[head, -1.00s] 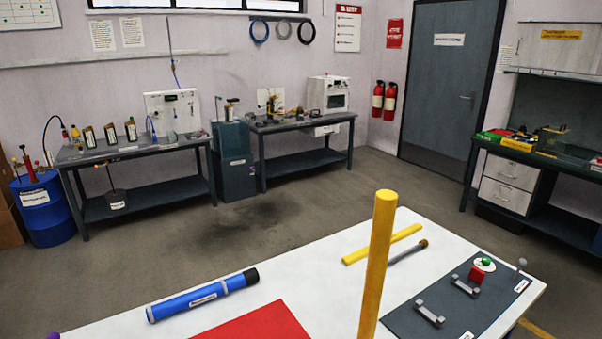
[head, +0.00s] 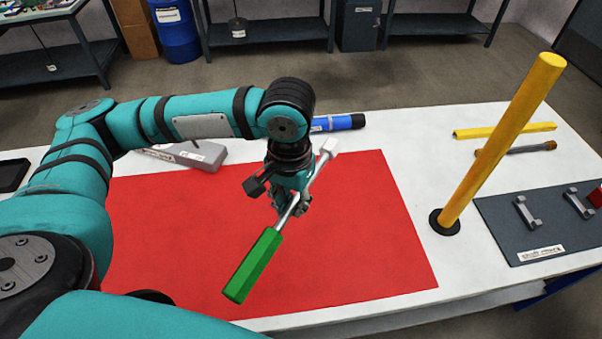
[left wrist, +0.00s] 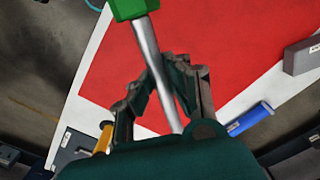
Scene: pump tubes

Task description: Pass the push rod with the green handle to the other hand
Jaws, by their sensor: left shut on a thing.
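The push rod has a green handle (head: 254,265), a thin metal shaft and a pale block at its far end (head: 328,146). My left gripper (head: 290,208) is shut on the rod's shaft, close to the green handle, and holds it above the red mat (head: 370,220). The rod is tilted, with the handle toward the near left. In the left wrist view the shaft (left wrist: 149,55) passes between the fingers (left wrist: 165,90), and the green handle (left wrist: 132,6) is cut off at the top edge. My right gripper is not in view.
A yellow post (head: 500,145) stands upright on the white table (head: 415,145), right of the mat. Behind the mat lie a blue tube (head: 335,123) and a grey block (head: 185,153). A dark plate with handles (head: 500,215) lies at the right. The mat's right part is clear.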

